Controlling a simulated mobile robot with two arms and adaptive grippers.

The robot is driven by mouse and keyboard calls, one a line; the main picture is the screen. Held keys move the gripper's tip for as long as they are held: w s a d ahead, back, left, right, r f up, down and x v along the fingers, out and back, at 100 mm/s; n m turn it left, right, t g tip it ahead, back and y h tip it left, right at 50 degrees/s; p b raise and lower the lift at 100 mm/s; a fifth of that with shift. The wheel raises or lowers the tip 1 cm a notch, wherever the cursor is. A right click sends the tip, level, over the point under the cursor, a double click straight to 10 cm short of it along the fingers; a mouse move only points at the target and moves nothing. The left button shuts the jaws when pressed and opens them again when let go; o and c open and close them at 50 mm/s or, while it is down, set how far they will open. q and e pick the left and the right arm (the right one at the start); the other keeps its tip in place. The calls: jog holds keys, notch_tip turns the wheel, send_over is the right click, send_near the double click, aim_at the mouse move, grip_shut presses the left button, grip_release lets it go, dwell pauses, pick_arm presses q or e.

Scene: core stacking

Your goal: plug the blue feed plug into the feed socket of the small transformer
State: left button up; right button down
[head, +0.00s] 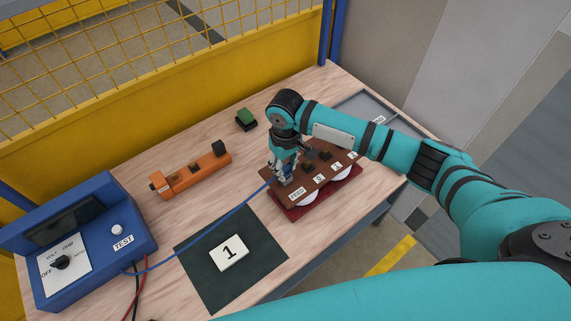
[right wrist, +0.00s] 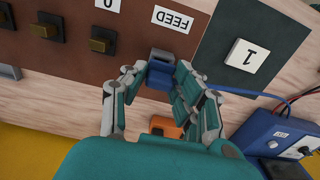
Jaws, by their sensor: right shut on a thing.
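The small transformer (head: 328,173) has a brown top board with a FEED label (head: 297,193) and numbered labels, above white coils and a red base. My right gripper (head: 282,174) is over the board's left end, by the FEED label. In the right wrist view the gripper (right wrist: 155,80) is shut on the blue feed plug (right wrist: 157,78). A grey block (right wrist: 162,55), apparently the feed socket, lies directly in front of the plug beside the FEED label. The plug is at or touching it; I cannot tell whether it is seated. My left gripper is not in view.
A blue cable (head: 208,232) runs from the plug to the blue test box (head: 95,245). A dark mat (head: 200,255) with a "1" tile (head: 229,252) lies in front. A grey tray (head: 355,107) is at the back right.

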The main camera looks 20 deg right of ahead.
jog(key=shift+f, duration=0.8)
jog(key=c, duration=0.9)
grip_release()
notch_tip(320, 180, up, 12)
jog(key=shift+r, duration=0.1)
jog(key=o, duration=0.9)
